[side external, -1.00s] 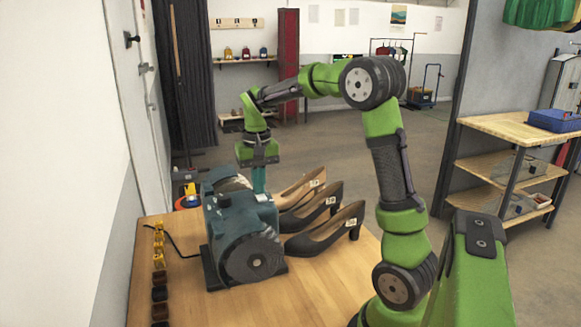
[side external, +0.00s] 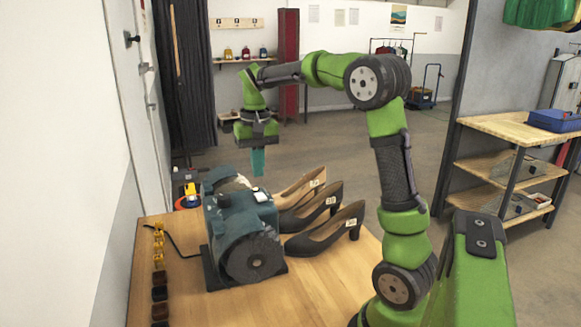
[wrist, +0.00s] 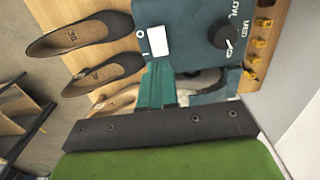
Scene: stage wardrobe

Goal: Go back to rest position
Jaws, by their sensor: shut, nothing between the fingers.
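My gripper (side external: 258,162) hangs in the air above the far part of the table, pointing down, with its teal fingers together and empty. It also shows in the wrist view (wrist: 154,104), over the edge of the teal machine. It is apart from the machine and the shoes in the side view. My green arm arches up and back to its base at the table's near right.
A teal machine (side external: 230,225) with a dark round wheel stands on the wooden table (side external: 320,285). Several heeled shoes (side external: 325,232) with tags lie right of it. Small yellow and dark pieces (side external: 158,265) line the left edge. Room above the table is clear.

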